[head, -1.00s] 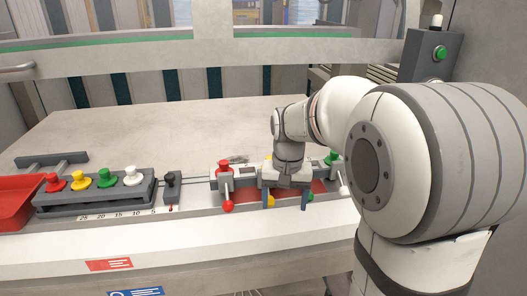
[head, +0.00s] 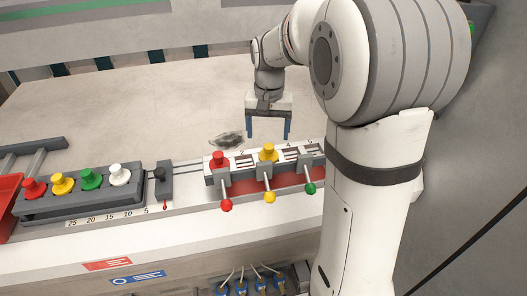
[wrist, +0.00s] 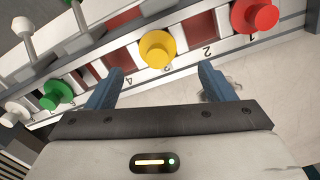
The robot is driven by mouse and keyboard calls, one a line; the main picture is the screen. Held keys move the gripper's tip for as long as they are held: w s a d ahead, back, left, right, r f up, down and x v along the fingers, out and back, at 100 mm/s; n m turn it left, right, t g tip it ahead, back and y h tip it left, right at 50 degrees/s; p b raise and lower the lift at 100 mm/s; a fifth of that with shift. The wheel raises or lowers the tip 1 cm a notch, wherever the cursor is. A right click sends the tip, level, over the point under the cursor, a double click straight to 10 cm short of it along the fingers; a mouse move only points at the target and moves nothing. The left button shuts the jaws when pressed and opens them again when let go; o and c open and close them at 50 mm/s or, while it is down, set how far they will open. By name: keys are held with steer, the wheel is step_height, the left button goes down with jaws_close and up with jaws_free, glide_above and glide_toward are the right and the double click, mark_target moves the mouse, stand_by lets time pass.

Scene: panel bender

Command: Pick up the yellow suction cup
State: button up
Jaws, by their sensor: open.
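A yellow suction cup (head: 268,153) stands in the right-hand holder between a red cup (head: 218,160) and cups partly hidden by my arm. In the wrist view the yellow cup (wrist: 158,48) lies ahead of the gap between my fingers, with the red cup (wrist: 255,14) to the right and a green cup (wrist: 56,95) to the left. Another yellow cup (head: 62,183) sits in the left rack. My gripper (head: 268,131) is open and empty, pointing down behind the holder's yellow cup. It also shows in the wrist view (wrist: 161,72).
The left rack (head: 95,208) also holds red, green and white cups. Levers with red, yellow and green (head: 310,188) knobs stick out in front of the holder. A dark grey mark (head: 227,139) lies on the otherwise clear table (head: 130,115).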

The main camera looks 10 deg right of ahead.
mark_target(269, 146)
step_height(269, 146, down, 7)
steer(key=shift+d+r+p, duration=0.1)
steer(key=shift+p, duration=0.65)
steer(key=shift+c, duration=0.5)
steer(key=c, duration=1)
